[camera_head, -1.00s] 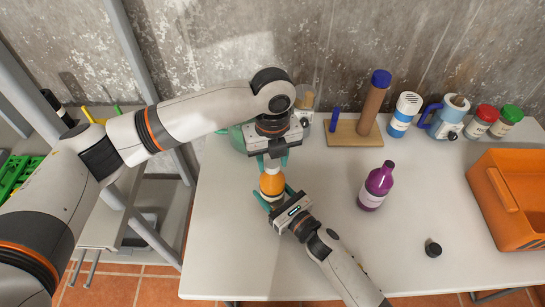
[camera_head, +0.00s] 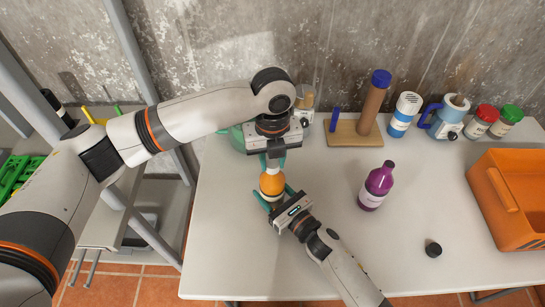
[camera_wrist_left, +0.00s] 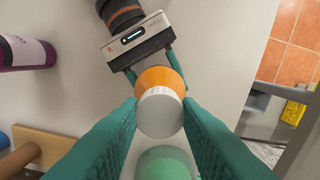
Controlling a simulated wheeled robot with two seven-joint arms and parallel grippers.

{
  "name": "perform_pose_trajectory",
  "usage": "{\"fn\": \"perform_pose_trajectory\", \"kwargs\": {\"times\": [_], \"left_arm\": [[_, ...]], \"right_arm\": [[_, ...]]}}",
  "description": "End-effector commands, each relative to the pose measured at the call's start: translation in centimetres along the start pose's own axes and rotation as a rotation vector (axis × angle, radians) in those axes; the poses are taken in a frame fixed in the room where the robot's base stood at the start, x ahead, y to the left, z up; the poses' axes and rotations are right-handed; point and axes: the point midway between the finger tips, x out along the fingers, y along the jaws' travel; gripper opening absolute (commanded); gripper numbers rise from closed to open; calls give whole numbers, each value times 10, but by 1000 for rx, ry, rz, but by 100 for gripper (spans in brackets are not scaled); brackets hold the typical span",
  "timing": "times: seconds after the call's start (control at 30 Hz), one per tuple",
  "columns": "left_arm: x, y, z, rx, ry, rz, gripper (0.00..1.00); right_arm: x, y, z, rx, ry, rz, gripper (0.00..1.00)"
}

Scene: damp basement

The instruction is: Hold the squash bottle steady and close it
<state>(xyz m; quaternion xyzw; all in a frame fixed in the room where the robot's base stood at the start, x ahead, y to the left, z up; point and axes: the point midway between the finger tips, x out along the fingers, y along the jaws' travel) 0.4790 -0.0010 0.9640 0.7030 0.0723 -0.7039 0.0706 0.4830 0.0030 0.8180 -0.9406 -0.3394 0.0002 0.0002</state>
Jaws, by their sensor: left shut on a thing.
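The squash bottle (camera_head: 272,186) is orange and stands upright on the white table. My right gripper (camera_head: 277,197) comes from the front, with its teal fingers closed on either side of the bottle's body. My left gripper (camera_head: 273,164) is above the bottle, pointing down, its fingers shut on the white cap (camera_wrist_left: 160,112). In the left wrist view the cap sits between the two teal fingers, over the orange bottle (camera_wrist_left: 160,78). The cap hides the bottle's mouth, so I cannot tell how far it is seated.
A purple bottle (camera_head: 376,187) stands to the right, with a small black cap (camera_head: 433,249) loose nearby. An orange crate (camera_head: 508,235) is at the right edge. The table's middle is fairly clear.

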Motion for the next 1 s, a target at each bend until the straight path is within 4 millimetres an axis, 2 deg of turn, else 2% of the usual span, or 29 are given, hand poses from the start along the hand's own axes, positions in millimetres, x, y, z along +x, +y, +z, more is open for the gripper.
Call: {"fn": "perform_pose_trajectory", "kwargs": {"times": [0.5,0.67,0.87,0.9,0.97,1.0], "left_arm": [[0,0,0,787,3,0,7],[-1,1,0,922,3,2,7],[-1,1,0,938,3,3,7],[-1,1,0,938,3,4,32],[-1,1,0,937,3,4,40],[-1,1,0,936,3,3,40]], "right_arm": [[0,-1,0,-1,0,-1,25],[0,-1,0,-1,0,-1,25],[0,-1,0,-2,0,-2,25],[0,-1,0,-2,0,-2,25],[0,-1,0,-2,0,-2,25],[0,-1,0,-1,0,-2,25]]}}
